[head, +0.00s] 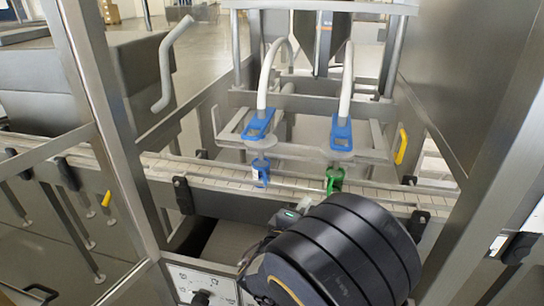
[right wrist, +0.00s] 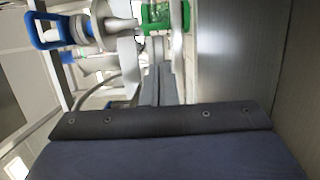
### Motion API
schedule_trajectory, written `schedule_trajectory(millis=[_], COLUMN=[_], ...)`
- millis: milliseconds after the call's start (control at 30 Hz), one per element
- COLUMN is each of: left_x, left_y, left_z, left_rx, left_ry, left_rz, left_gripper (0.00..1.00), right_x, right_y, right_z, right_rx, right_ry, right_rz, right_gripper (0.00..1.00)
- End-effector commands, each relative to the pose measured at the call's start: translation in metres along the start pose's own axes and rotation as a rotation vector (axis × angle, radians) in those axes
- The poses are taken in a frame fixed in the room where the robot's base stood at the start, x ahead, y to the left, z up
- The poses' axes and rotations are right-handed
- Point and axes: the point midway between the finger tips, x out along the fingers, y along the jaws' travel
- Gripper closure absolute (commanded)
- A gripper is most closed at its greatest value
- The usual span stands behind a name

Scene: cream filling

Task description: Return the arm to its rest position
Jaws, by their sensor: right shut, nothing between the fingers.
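My right arm reaches in from the bottom of the head view, its large black links hiding much of the lower middle. My right gripper (head: 303,205) shows only in part just beyond those links, in front of the conveyor. In the right wrist view, my right gripper (right wrist: 160,66) has its two grey fingers side by side, shut and empty. They point toward a green fitting (right wrist: 166,18), with no clear contact visible. This green fitting (head: 335,178) stands at the conveyor in the head view, below the right-hand nozzle. My left gripper is not in view.
A conveyor (head: 220,179) crosses the machine. Two blue nozzle handles (head: 258,125) (head: 341,132) with white hoses hang above it. A blue fitting (head: 260,170) stands left of the green one. Metal frame posts (head: 105,130) and a panel (head: 465,70) flank the opening. A control panel (head: 200,284) sits low.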

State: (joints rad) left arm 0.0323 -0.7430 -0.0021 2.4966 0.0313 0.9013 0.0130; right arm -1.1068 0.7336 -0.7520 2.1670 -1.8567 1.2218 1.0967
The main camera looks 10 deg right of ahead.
Motion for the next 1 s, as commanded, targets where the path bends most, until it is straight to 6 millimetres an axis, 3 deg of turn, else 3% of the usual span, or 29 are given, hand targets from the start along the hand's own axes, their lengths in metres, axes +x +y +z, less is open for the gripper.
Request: schedule_trajectory(millis=[133, 267, 300, 400, 500, 667, 800, 1000], left_x=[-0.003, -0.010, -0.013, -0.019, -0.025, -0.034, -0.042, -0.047], left_y=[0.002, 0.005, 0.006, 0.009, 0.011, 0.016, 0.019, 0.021], left_z=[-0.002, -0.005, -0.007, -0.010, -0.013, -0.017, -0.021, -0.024], left_rx=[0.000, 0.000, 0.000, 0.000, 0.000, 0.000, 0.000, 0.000], left_ry=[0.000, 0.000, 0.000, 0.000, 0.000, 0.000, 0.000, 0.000], left_rz=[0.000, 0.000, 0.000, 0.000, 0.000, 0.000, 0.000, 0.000], left_gripper=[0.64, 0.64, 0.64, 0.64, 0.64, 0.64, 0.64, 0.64], right_x=[0.007, 0.009, 0.003, -0.025, -0.062, -0.120, -0.157, -0.180], right_y=[-0.007, -0.032, -0.042, -0.062, -0.069, -0.054, -0.022, 0.014], right_z=[0.026, 0.093, 0.116, 0.162, 0.188, 0.197, 0.188, 0.174], right_rx=[0.023, 0.097, 0.132, 0.243, 0.389, 0.684, 0.956, 1.202], right_ry=[-0.083, -0.293, -0.365, -0.508, -0.590, -0.592, -0.490, -0.341], right_rz=[-0.088, -0.351, -0.461, -0.741, -0.997, -1.322, -1.473, -1.512], right_gripper=[1.00, 1.00, 1.00, 1.00, 1.00, 1.00, 1.00, 1.00])
